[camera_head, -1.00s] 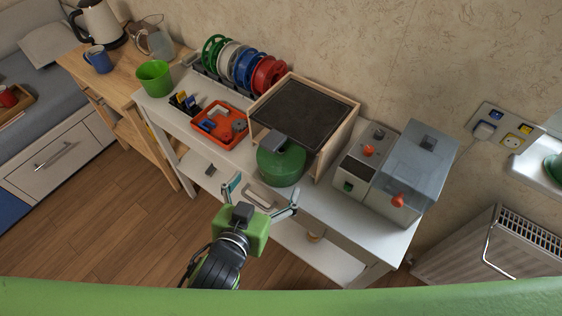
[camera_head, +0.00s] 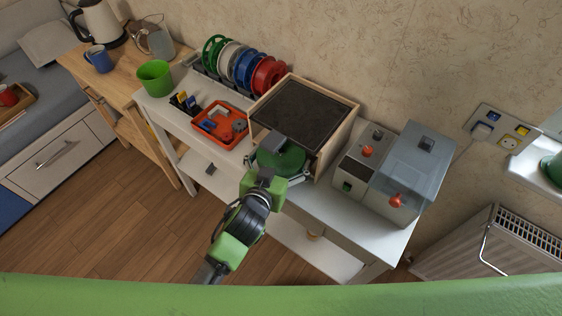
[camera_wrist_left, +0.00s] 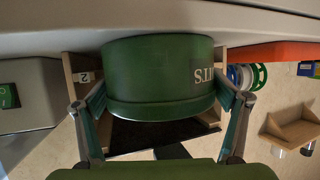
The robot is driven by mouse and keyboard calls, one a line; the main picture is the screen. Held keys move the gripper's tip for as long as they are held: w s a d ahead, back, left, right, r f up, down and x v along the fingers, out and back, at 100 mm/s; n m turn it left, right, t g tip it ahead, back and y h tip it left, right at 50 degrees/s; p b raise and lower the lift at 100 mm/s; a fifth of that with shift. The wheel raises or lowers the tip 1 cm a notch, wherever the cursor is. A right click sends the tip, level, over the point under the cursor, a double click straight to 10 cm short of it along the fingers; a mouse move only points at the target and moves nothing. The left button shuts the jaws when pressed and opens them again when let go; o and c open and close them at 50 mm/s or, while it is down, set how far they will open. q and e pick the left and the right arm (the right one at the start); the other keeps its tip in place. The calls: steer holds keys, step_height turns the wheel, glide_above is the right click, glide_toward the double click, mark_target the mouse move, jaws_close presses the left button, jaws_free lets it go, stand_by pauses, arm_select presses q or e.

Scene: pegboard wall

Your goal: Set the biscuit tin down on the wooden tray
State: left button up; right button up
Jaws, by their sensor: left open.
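The green round biscuit tin (camera_head: 284,160) stands upright on the white table (camera_head: 335,208), in front of the wooden-sided box with a dark top. A dark grey block shows at its top. In the left wrist view the tin (camera_wrist_left: 155,75) has pale lettering on its side. My left gripper (camera_head: 280,177) is at the tin's near side and open. In the wrist view its fingers (camera_wrist_left: 165,115) stand on either side of the tin; whether they touch it I cannot tell. A wooden tray (camera_head: 24,108) lies on the grey seat at far left, partly cut off. My right gripper is not in view.
The wooden-sided box (camera_head: 335,140) stands close behind the tin. A grey machine with a clear cover (camera_head: 410,165) is to the right. An orange bin (camera_head: 220,125) and coloured spools (camera_head: 245,68) are to the left. A red mug (camera_head: 6,99) is on the tray.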

arm_select(q)
steer(key=c, duration=1.1)
steer(key=shift+w+r, duration=0.1)
steer(key=shift+c, duration=0.4)
